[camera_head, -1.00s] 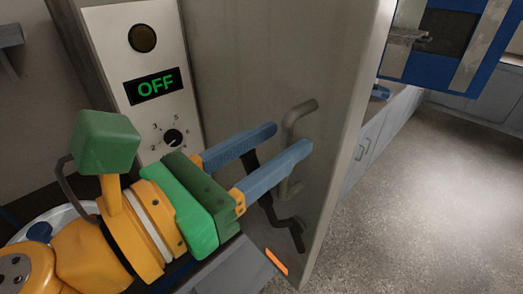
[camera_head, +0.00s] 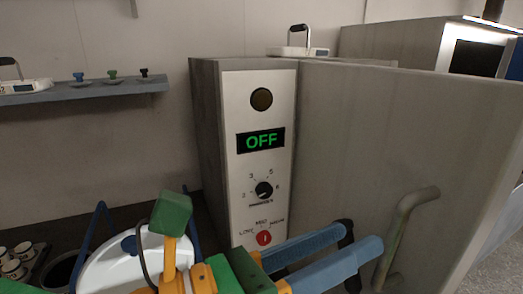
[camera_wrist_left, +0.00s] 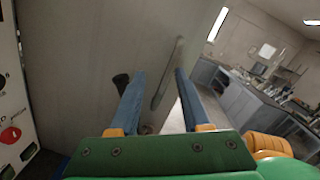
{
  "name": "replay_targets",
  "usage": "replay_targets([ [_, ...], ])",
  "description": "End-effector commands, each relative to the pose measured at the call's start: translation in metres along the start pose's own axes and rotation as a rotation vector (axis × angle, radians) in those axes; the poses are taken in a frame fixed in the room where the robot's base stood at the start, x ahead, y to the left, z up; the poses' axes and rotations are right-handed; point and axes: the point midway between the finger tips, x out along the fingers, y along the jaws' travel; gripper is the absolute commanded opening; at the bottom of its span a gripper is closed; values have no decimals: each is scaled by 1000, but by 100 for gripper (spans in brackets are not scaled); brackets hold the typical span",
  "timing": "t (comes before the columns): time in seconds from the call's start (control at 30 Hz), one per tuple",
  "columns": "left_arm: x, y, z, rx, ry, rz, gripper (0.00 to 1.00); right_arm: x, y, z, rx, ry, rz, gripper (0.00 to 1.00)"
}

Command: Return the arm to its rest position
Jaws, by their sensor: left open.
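My left gripper (camera_head: 362,236) is open, with two blue fingers reaching in from the bottom of the head view. In the wrist view the handle (camera_wrist_left: 166,72) lies beyond the fingertips. A dark shape is partly hidden behind the fingers. My right gripper is not in view.
A grey cabinet left of the panel has an OFF display (camera_head: 261,140), a numbered knob (camera_head: 264,190) and a red dial (camera_head: 264,239). A wall shelf (camera_head: 90,95) holds small coloured items. A white-lidded container (camera_head: 120,265) stands close by my arm. Open floor lies right of the panel.

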Motion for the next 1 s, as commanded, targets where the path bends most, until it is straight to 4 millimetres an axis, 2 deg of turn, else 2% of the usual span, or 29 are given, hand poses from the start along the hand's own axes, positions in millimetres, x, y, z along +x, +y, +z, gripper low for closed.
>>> replay_targets([
  [0.03,3,12,-5,-187,-26,14,47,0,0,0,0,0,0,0],
  [0.17,3,55,-11,-691,-150,96,47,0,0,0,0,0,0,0],
  [0.27,-11,111,-30,-1147,-301,215,47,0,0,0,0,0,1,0],
  [0.3,-21,137,-44,-1336,-378,278,47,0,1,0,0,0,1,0],
  [0.37,-42,176,-75,-1615,-512,395,47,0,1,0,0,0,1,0],
  [0.4,-61,199,-101,-1788,-615,485,47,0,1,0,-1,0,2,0],
  [0.47,-92,227,-145,-2012,-779,627,47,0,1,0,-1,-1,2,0],
  [0.5,-113,238,-172,-2126,-882,718,47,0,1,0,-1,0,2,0],
  [0.6,-161,249,-234,-2318,-1125,926,47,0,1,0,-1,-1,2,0],
  [0.7,-205,244,-285,-2424,-1347,1118,47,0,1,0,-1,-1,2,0],
  [0.77,-229,236,-312,-2458,-1478,1229,47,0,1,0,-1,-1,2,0],
  [0.8,-245,229,-328,2379,1509,-1253,47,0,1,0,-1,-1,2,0],
  [0.9,-284,206,-365,2109,1530,-1274,47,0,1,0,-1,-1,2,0],
  [1.0,-282,230,-401,2090,1513,-1300,47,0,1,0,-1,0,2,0],
])
